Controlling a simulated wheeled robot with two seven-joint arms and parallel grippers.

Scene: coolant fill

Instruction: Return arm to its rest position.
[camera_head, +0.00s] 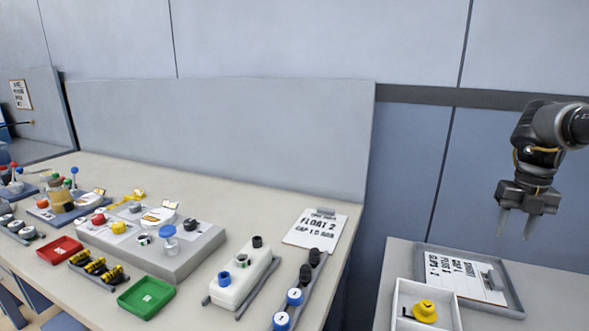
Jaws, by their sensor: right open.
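My right gripper (515,228) hangs at the upper right with its two fingers pointing down. The fingers are apart with nothing between them. It is in the air above the right-hand table (560,300), clear of the things on it. My left gripper is not in view.
Below the right gripper are a dark tray with a written card (460,275) and a white box (400,310) holding a yellow cap (425,310). The long bench (130,170) carries a grey block, a red tray (60,250), a green tray (146,297) and a "FLOAT 2" clipboard (315,228).

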